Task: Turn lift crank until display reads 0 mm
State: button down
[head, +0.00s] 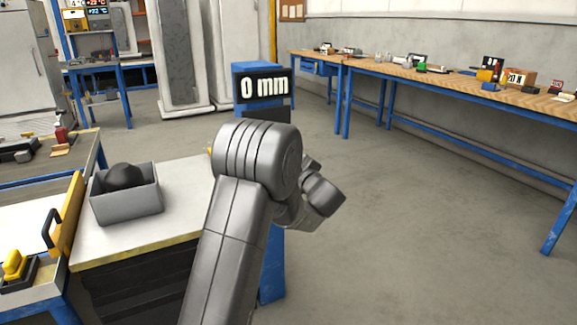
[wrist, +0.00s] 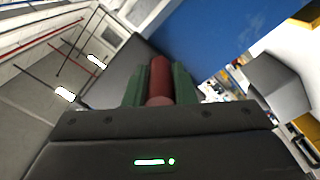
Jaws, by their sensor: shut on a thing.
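The display (head: 264,86) on the blue lift post reads "0 mm" in the head view. The lift's blue body (head: 272,268) shows lower down, partly behind my arm. In the wrist view my gripper (wrist: 160,88) is shut on a dark red cylindrical handle (wrist: 160,75), which lies between its green fingers. This looks like the crank's handle; the rest of the crank is hidden. In the head view my arm covers the crank, and the fingertips are out of sight. A blue surface (wrist: 220,35) stands close beyond the fingers in the wrist view.
A grey bin (head: 126,207) with a dark round thing sits on the table (head: 185,205) left of my arm. A yellow panel with a black handle (head: 65,222) stands further left. A long workbench (head: 400,66) runs along the right wall. The floor at right is clear.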

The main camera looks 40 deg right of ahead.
jog(key=shift+w+r, duration=0.1)
jog(key=shift+r, duration=0.3)
jog(key=c, duration=1.3)
grip_release()
jog(key=shift+o, duration=0.5)
jog(key=shift+f, duration=0.15)
jog(key=shift+a, duration=0.1)
jog(key=p+v, duration=0.3)
jog(key=v, duration=1)
jog(key=shift+s, duration=0.45)
jog(key=shift+f, duration=0.1)
